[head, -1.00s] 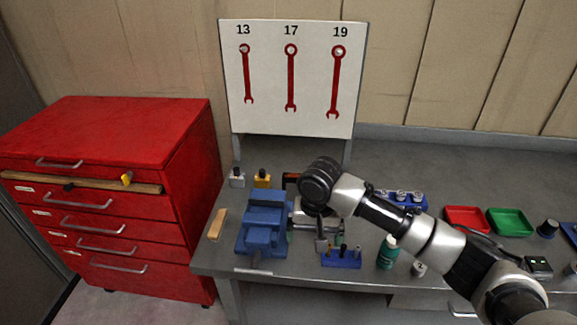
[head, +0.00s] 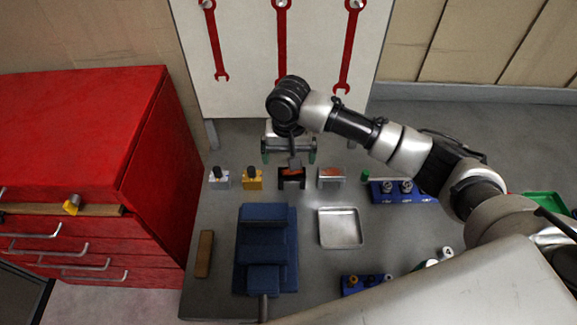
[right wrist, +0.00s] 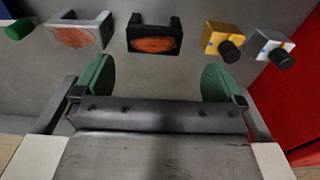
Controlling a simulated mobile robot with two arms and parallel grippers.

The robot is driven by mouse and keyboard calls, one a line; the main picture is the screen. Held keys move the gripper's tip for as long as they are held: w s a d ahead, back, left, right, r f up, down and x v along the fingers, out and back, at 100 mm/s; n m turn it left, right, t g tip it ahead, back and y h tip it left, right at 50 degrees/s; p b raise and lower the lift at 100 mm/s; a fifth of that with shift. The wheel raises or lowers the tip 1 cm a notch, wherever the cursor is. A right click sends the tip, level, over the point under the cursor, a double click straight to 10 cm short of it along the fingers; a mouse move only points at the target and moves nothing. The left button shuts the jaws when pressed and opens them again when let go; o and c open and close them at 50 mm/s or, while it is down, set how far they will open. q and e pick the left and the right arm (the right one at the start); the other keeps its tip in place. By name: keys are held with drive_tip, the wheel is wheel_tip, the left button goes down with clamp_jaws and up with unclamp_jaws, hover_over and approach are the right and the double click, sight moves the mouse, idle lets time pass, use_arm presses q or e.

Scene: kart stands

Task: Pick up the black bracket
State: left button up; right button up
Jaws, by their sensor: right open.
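The black bracket (head: 291,180) is a small U-shaped block with an orange-brown patch, standing on the grey bench below the tool board. It also shows at the top middle of the right wrist view (right wrist: 154,38). My right gripper (head: 289,158) is open and empty above and just behind the bracket, with a green pad on each finger. In the right wrist view the green fingertips (right wrist: 158,80) are wide apart, and the bracket lies beyond them, roughly centred in the gap and not touched. My left gripper is not in view.
A silver bracket (head: 331,177) stands right of the black one; a yellow block (head: 252,179) and a grey block (head: 219,178) stand left. Nearer are a blue vise (head: 266,248), a metal tray (head: 341,228) and a wooden bar (head: 204,254). A red cabinet (head: 75,130) borders the left.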

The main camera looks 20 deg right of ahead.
sight(292, 176)
drive_tip(key=shift+s+f, duration=0.25)
drive_tip(key=shift+f, duration=1.3)
drive_tip(key=f, duration=0.1)
drive_tip(key=f+p, duration=0.1)
drive_tip(key=f, duration=0.2)
drive_tip(key=shift+d+p, duration=0.3)
drive_tip(key=shift+d, duration=0.05)
drive_tip(key=shift+f, duration=0.65)
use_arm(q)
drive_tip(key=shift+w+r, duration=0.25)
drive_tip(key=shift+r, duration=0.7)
use_arm(e)
drive_tip(key=shift+c, duration=0.8)
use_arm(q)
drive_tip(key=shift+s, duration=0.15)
use_arm(e)
drive_tip(key=c, duration=1)
